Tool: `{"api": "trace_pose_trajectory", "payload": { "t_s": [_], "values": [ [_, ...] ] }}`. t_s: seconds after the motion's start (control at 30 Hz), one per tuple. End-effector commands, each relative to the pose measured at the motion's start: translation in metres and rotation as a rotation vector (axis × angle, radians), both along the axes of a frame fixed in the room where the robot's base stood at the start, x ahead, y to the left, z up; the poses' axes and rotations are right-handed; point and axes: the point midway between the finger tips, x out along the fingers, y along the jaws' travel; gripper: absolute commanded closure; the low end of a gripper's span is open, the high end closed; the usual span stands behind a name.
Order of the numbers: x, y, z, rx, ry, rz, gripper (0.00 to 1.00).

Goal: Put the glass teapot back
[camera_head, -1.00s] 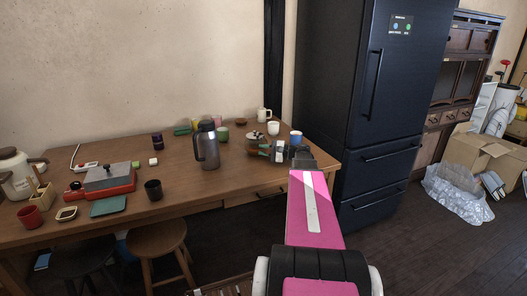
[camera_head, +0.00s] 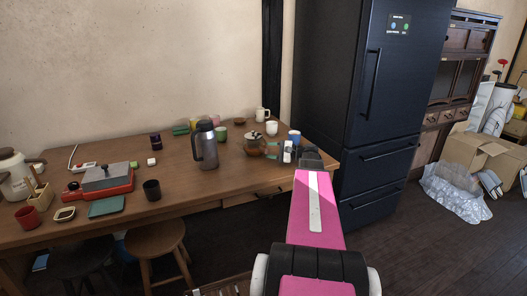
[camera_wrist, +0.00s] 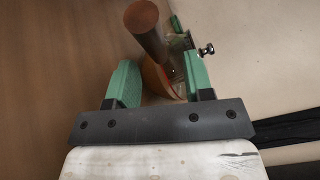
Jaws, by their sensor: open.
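The glass teapot (camera_head: 253,145) stands on the wooden table (camera_head: 225,175) near its right end, with an amber-brown look and a dark lid area. In the wrist view its brown wooden handle (camera_wrist: 147,30) points toward the camera between my fingers, and an orange-brown curved part shows behind it. My gripper (camera_wrist: 161,78) has its two green fingers apart, one on each side of the handle. In the head view my gripper (camera_head: 284,152) is just right of the teapot. Whether a finger touches the teapot I cannot tell.
A grey pitcher (camera_head: 206,150) stands left of the teapot. A white cup (camera_head: 271,128), a blue cup (camera_head: 294,137) and a white mug (camera_head: 262,114) are close by. A dark fridge (camera_head: 370,100) stands to the right. The table's front middle is clear.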

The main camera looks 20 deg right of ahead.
Motion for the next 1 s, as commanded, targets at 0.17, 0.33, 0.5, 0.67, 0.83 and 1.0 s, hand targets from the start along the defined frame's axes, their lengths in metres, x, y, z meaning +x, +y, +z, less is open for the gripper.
{"api": "trace_pose_trajectory", "payload": {
  "t_s": [0.17, 0.33, 0.5, 0.67, 0.83, 1.0],
  "values": [
    [-0.018, -0.031, 0.0, 0.0, 0.0, -0.002, 0.53],
    [-0.031, -0.053, 0.0, 0.0, 0.0, -0.001, 0.53],
    [-0.039, -0.064, 0.0, 0.001, -0.001, 0.001, 0.53],
    [-0.041, -0.067, 0.0, 0.0, 0.0, 0.001, 0.53],
    [-0.041, -0.067, 0.0, 0.0, 0.0, 0.001, 0.53],
    [-0.041, -0.067, 0.0, 0.0, 0.0, 0.001, 0.53]
  ]
}}
